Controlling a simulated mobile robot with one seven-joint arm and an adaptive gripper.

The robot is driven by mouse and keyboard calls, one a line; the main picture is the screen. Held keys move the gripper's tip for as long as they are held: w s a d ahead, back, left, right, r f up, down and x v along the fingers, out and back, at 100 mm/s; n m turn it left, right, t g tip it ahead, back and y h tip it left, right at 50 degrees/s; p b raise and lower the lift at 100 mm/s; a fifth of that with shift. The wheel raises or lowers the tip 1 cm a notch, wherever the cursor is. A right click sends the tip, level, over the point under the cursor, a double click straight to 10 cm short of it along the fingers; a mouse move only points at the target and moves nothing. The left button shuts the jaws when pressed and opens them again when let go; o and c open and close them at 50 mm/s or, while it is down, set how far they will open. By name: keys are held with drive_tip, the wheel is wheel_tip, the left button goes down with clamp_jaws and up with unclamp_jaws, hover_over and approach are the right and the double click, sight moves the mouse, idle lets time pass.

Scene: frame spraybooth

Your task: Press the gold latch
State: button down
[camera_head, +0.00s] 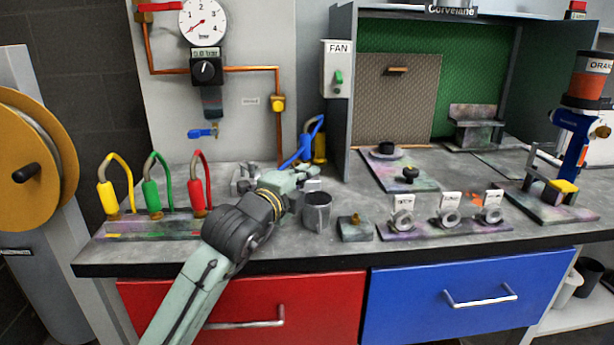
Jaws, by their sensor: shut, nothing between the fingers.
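My arm reaches in from the lower left, and my gripper (308,180) is above the bench, just behind and left of a grey metal cup (317,211). Its fingers look small and are shut with nothing seen between them. No part is plainly marked as the gold latch. A small gold piece (354,218) sits on a dark block right of the cup, apart from my gripper. A yellow-gold pad (563,186) shows on the stand at the far right, under an orange canister (586,84). I cannot tell which one is the latch.
Yellow (106,197), green (151,195) and red (197,193) hose fittings stand at the left. Three ring holders with tags (450,218) line the front right. A booth (395,100) stands behind. Red (240,300) and blue (465,300) drawers are below the bench edge.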

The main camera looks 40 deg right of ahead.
drive_tip(key=shift+a, duration=0.15)
drive_tip(key=shift+w+a+f+b, duration=0.1)
drive_tip(key=shift+w+a+b, duration=0.15)
drive_tip(key=shift+a+b, duration=0.3)
drive_tip(key=shift+w+a+f+b, duration=0.1)
drive_tip(key=shift+w+a+b, duration=0.25)
drive_tip(key=shift+b, duration=0.3)
drive_tip(key=shift+w+a+r+b, duration=0.15)
drive_tip(key=shift+w+a+b, duration=0.2)
drive_tip(key=shift+a, duration=0.2)
drive_tip(key=shift+s, duration=0.1)
drive_tip(key=v, duration=1.2)
